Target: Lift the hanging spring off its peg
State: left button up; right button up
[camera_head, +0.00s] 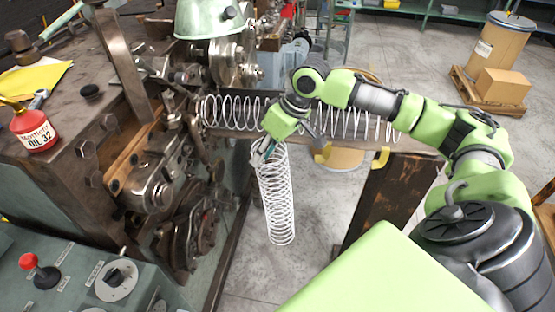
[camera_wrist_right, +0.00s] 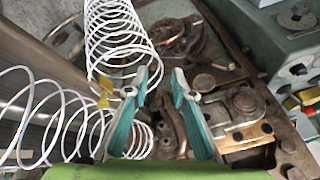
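A white coil spring (camera_head: 276,205) hangs nearly upright off the near side of the bench in the head view. Its coils also show at the upper left of the right wrist view (camera_wrist_right: 118,35). My right gripper (camera_head: 262,156) is at the spring's top end in the head view. In the wrist view its two teal fingers (camera_wrist_right: 165,78) are apart, with no coil visible between them; the spring lies left of them. A small yellow piece (camera_wrist_right: 104,90) is by the spring's end; I cannot tell whether it is the peg. My left gripper is not in view.
A horizontal spring (camera_head: 232,112) runs from the machine along the bench behind my gripper, with more coils to the right (camera_head: 355,122). The coiling machine (camera_head: 150,190) stands close on the left. A red oil can (camera_head: 34,130) sits on it. Bare floor (camera_head: 310,215) lies below the bench.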

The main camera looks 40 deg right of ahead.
jog(key=shift+x, duration=0.9)
grip_shut()
jog(key=shift+r, duration=0.1)
